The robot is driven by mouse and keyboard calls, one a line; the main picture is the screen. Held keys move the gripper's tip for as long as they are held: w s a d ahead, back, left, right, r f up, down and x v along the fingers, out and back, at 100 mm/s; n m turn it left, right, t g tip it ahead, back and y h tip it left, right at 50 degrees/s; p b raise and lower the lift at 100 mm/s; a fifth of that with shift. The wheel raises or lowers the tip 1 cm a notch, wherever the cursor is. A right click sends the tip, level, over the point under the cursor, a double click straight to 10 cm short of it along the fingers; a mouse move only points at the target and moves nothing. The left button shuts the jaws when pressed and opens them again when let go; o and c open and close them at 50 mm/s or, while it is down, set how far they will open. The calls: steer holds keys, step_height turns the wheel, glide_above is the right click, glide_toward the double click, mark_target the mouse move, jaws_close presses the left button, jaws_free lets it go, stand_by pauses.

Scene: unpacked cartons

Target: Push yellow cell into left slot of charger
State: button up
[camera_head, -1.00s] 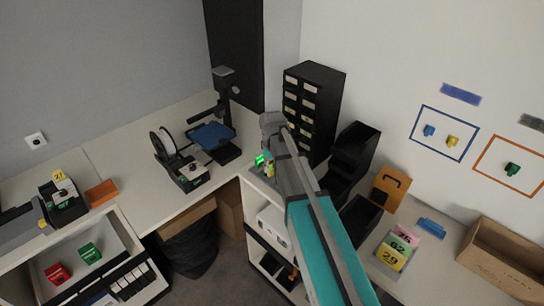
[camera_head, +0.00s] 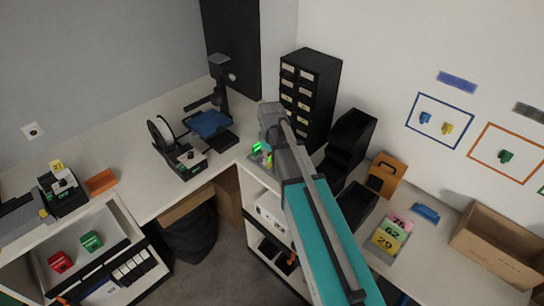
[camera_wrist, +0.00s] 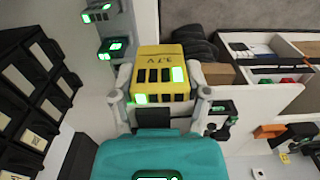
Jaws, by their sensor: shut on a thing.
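The yellow cell (camera_wrist: 160,62), marked 3.7V with a row of dark and green-lit segments, sits between the two fingers of my gripper (camera_wrist: 160,90) in the wrist view. The fingers are shut on its sides. A grey unit with green lights, which looks like the charger (camera_wrist: 122,28), is just beyond and left of the cell. I cannot tell whether the cell touches it or is in a slot. In the head view my arm hides most of this spot; green lights (camera_head: 257,147) show at the table corner beside my gripper.
A printer-like machine with a blue plate (camera_head: 210,124) and a spool device (camera_head: 178,155) stand to the left. An orange case (camera_head: 385,176) and numbered cards lie at right.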

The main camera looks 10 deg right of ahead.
mark_target(271, 163)
step_height(271, 163, down, 5)
steer(key=b, duration=0.4)
steer(key=shift+r+b, duration=0.1)
steer(key=shift+b, duration=0.3)
steer(key=shift+s, duration=0.1)
steer(key=shift+s, duration=0.1)
